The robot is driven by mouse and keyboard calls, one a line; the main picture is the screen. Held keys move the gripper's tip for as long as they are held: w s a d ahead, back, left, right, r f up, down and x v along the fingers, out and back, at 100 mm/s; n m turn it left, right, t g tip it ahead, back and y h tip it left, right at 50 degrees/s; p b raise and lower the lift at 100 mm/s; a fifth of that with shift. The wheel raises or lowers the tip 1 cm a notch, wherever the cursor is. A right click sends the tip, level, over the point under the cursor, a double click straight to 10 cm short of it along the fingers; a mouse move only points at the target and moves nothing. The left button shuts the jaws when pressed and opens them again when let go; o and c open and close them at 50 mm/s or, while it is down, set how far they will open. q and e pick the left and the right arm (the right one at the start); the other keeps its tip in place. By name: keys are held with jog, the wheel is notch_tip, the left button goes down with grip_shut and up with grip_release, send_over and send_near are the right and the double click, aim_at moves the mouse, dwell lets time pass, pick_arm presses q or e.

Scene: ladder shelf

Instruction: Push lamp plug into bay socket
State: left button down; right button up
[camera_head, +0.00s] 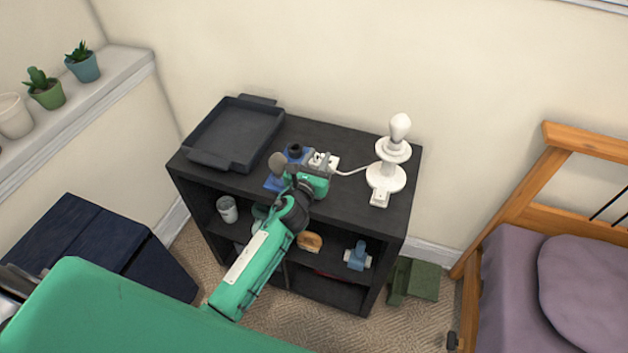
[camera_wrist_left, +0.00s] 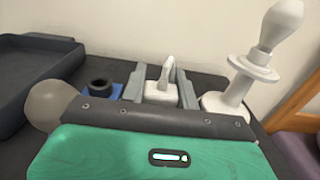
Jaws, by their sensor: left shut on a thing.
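A white lamp (camera_head: 387,175) with a bulb stands at the right of the dark shelf's top (camera_head: 350,205); it also shows in the wrist view (camera_wrist_left: 255,65). Its white cord runs left to a white piece (camera_head: 322,160), seemingly the plug, by my left gripper (camera_head: 320,172). In the wrist view the white plug (camera_wrist_left: 160,91) sits between the two grey fingers of my left gripper (camera_wrist_left: 158,85), which is shut on it. A blue piece with a black ring (camera_head: 295,151) is just left of the gripper. I cannot clearly make out the socket or whether the plug touches it. My right gripper is not in view.
A black tray (camera_head: 235,133) fills the shelf top's left end. A grey-brown ball (camera_head: 277,162) is close left of the gripper. Below are a tin (camera_head: 228,209), an orange-brown item (camera_head: 309,242) and a blue item (camera_head: 357,256). The top's front right is clear.

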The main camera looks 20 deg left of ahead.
pick_arm(q)
jog(key=shift+r+p, duration=1.8)
jog(key=shift+r, duration=0.3)
jog(key=w+f+b, duration=0.2)
jog(key=w+b, duration=0.2)
jog(key=w, duration=0.7)
jog(key=shift+w+d, duration=0.2)
jog(key=shift+w, duration=0.1)
jog(key=shift+r, duration=0.1)
